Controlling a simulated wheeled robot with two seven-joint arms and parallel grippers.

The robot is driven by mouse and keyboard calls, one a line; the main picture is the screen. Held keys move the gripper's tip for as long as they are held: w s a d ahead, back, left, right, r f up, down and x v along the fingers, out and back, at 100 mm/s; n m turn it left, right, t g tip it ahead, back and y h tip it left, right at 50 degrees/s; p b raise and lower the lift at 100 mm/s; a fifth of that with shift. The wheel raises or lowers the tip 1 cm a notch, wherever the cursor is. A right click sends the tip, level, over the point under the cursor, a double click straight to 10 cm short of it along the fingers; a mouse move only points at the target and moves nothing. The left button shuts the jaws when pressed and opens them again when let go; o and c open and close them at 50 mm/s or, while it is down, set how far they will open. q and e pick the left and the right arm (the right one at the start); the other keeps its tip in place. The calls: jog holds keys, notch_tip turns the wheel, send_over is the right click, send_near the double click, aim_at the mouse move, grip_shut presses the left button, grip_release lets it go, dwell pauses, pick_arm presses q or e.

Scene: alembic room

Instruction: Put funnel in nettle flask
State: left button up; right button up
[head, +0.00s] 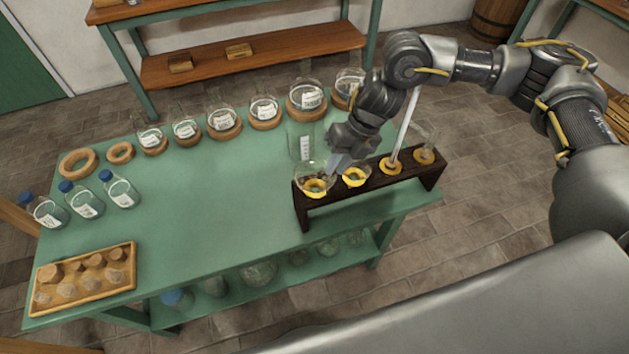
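A dark wooden rack (372,192) with yellow-ringed holes stands at the table's right end. A clear glass funnel-like piece (313,172) sits in its left hole, and another (425,140) sits at its right end. Several round glass flasks with white labels, such as one at the back (308,97), stand on cork rings. The labels are too small to read, so I cannot tell which is the nettle flask. My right gripper (336,164) points down just above the rack's left part, beside the left funnel; its fingers are partly hidden, and contact is unclear. My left gripper is not in view.
A tall clear labelled vessel (304,142) stands behind the rack. A pale rod (405,125) rises from the rack. Blue-capped bottles (83,201) and a stopper tray (88,279) are at left. The green table's middle (200,215) is clear.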

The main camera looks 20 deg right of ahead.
grip_shut()
notch_tip(320, 180, up, 12)
jog(key=p, duration=0.8)
dwell(0.7)
